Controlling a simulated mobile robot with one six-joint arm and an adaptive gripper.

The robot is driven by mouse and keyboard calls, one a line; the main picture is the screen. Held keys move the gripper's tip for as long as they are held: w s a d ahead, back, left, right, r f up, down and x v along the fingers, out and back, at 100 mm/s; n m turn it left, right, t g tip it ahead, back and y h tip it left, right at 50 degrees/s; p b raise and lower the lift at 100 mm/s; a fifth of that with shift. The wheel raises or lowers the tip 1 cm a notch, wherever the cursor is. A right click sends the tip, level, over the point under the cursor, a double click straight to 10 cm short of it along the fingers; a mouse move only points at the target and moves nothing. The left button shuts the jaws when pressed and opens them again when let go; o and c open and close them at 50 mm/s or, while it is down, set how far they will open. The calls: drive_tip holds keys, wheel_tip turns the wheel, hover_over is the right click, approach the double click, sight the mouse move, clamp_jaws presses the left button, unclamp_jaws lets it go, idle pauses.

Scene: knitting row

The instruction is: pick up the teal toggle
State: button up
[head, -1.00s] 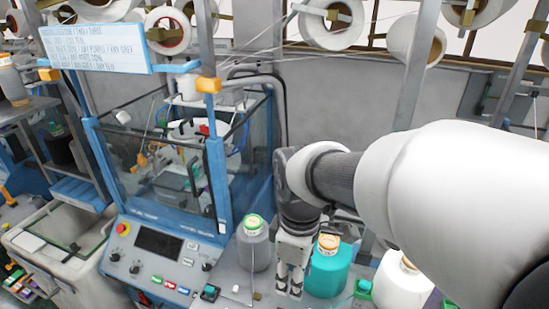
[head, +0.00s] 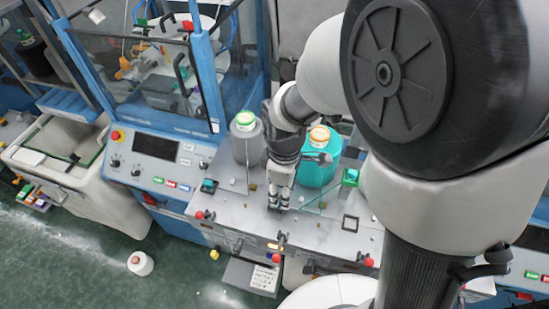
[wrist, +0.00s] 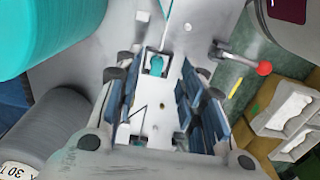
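In the wrist view the teal toggle (wrist: 157,65) stands in a dark square frame on the pale panel, just beyond the space between my fingers. My gripper (wrist: 158,98) is open and empty, its two fingers well apart on either side. In the head view my gripper (head: 279,206) points down at the panel, in front of the grey and teal cones. I cannot tell which head-view piece matches the wrist-view toggle.
A grey cone (head: 246,142) and a teal cone (head: 318,168) stand close behind my gripper. Levers with red knobs (head: 276,258) line the panel's front edge; one red knob (wrist: 264,68) shows at wrist-view right. The panel between holds small fittings.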

drive_tip(key=f, duration=0.4)
drive_tip(key=shift+w+a+f, duration=0.15)
drive_tip(key=shift+w+f, duration=0.05)
drive_tip(key=shift+f, duration=0.15)
drive_tip(key=shift+s, duration=0.1)
drive_tip(key=c, duration=0.8)
drive_tip(key=shift+o, duration=0.2)
